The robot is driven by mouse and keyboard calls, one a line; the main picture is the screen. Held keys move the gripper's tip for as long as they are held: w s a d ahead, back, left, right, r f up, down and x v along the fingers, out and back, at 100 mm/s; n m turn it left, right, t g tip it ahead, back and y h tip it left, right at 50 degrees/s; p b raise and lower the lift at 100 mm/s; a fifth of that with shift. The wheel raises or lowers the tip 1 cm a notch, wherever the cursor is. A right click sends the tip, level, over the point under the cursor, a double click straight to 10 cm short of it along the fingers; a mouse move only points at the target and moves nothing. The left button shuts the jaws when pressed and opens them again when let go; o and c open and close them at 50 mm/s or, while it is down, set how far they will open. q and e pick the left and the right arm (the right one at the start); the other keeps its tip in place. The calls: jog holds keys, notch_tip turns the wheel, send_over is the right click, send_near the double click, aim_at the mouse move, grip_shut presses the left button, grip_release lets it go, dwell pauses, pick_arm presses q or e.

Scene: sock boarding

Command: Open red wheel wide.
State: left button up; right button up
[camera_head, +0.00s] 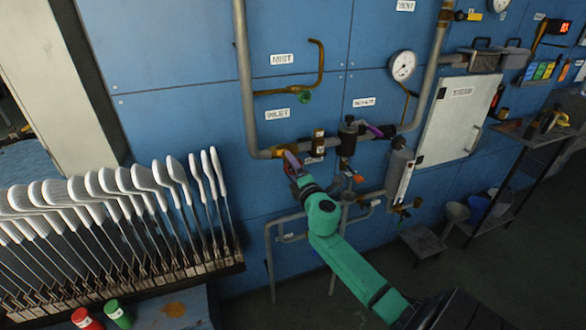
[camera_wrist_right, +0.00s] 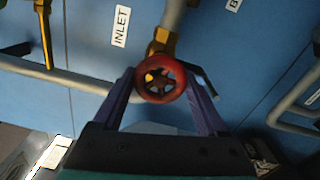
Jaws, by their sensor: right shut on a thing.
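The red wheel (camera_wrist_right: 160,96) is a small spoked handwheel on a brass valve fitting, in the middle of the right wrist view, below the INLET label (camera_wrist_right: 121,26). My right gripper (camera_wrist_right: 161,80) has one purple finger on each side of its rim and is shut on it. In the head view my green right arm reaches up to the pipe valve, and my right gripper (camera_head: 292,161) mostly hides the wheel. The INLET label there (camera_head: 277,113) is above it. My left gripper is in neither view.
Grey pipes (camera_head: 244,80) run over the blue wall panel. A black valve body (camera_head: 347,138) stands right of my gripper, with a STEAM cabinet (camera_head: 452,120) farther right. A rack of white sock boards (camera_head: 150,180) stands at the left. A gauge (camera_head: 402,66) is above.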

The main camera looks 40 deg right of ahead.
jog(key=n, duration=0.4)
jog(key=shift+f+n, duration=0.1)
jog(key=shift+n, duration=0.2)
jog(key=n, duration=0.3)
jog(key=shift+n+p, duration=0.3)
jog(key=shift+n, duration=0.1)
jog(key=n, duration=0.3)
jog(key=shift+d+n+p, duration=0.1)
jog(key=shift+n+p, duration=0.2)
jog(key=shift+p, duration=0.1)
jog(key=n+p, duration=0.1)
jog(key=n, duration=0.2)
jog(key=shift+n, duration=0.3)
jog(key=n+p, duration=0.1)
jog(key=n, duration=0.2)
jog(key=shift+n+p, duration=0.3)
jog(key=shift+p, duration=0.05)
jog(key=n+p, duration=0.2)
jog(key=n, duration=0.2)
jog(key=shift+d, duration=0.1)
jog(key=n+p, duration=0.2)
jog(key=n, duration=0.2)
jog(key=shift+s, duration=0.1)
jog(key=shift+n+p, duration=0.75)
jog(key=shift+n, duration=1.15)
